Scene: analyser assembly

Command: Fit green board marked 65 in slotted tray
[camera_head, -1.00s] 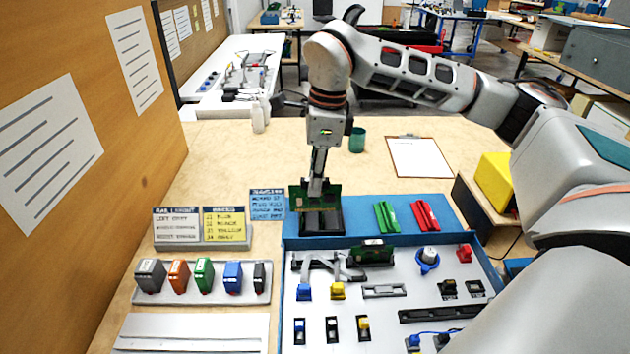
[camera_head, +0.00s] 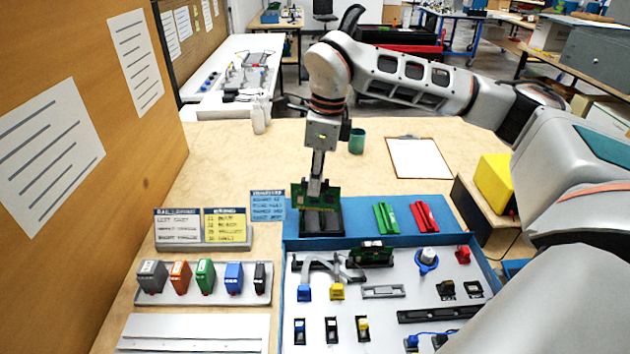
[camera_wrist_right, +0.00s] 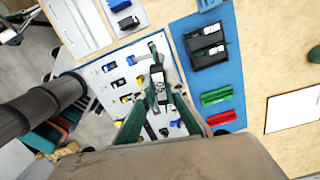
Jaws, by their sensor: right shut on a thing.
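My right gripper (camera_head: 317,186) is shut on a green board (camera_head: 328,199). The board is held upright, at the back edge of the black slotted tray (camera_head: 322,224) in the head view. I cannot tell whether its lower edge touches the tray, and its number is not readable. My left gripper is not in view.
A blue mat (camera_head: 280,232) bears the tray, a green part (camera_head: 386,218) and a red part (camera_head: 425,216). In front is a panel (camera_head: 400,277) with several parts, including another green board (camera_head: 372,251). Coloured blocks on a rack (camera_head: 203,297) stand left.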

